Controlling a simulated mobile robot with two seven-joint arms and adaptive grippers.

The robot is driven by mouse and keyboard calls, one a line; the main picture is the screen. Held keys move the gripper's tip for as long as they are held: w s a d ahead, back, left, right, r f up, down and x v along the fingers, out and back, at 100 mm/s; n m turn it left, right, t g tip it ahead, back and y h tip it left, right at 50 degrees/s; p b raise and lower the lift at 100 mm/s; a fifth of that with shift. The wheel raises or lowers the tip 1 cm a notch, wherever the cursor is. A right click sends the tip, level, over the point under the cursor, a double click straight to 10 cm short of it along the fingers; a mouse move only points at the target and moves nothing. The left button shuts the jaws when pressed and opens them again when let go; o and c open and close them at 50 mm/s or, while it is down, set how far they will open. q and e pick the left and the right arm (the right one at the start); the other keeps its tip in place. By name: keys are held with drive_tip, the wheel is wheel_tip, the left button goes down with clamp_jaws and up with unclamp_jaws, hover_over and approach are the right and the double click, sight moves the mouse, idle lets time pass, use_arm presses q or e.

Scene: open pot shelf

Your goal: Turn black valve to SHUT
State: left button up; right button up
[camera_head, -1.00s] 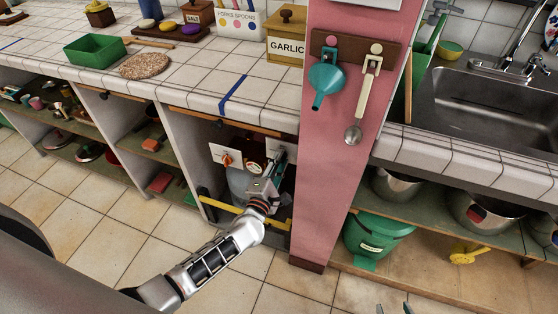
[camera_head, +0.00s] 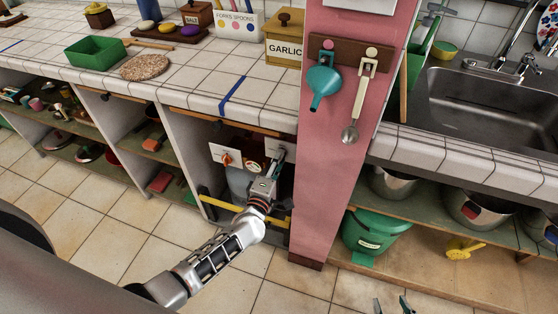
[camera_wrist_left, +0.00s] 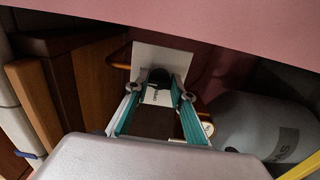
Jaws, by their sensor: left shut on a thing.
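The black valve (camera_wrist_left: 158,77) shows in the left wrist view in front of a white plate (camera_wrist_left: 165,60) inside the under-counter bay. My left gripper (camera_wrist_left: 160,92) is shut on the black valve, with one teal finger at each side of it. Small lettering below the valve is too small to read. In the head view my left gripper (camera_head: 276,160) reaches into the bay and mostly hides the valve. The tips of my right gripper (camera_head: 391,305) show apart at the bottom edge; nothing shows between them.
An orange valve (camera_head: 226,160) sits on another white plate to the left. A grey cylinder (camera_wrist_left: 262,122) stands close beside my left gripper. A yellow bar (camera_head: 221,203) crosses the bay's front. The pink pillar (camera_head: 334,180) bounds the bay on the right.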

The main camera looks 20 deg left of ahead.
use_arm(q)
drive_tip(key=o, duration=1.1)
drive_tip(key=s, duration=1.2)
drive_tip(key=shift+a, duration=0.2)
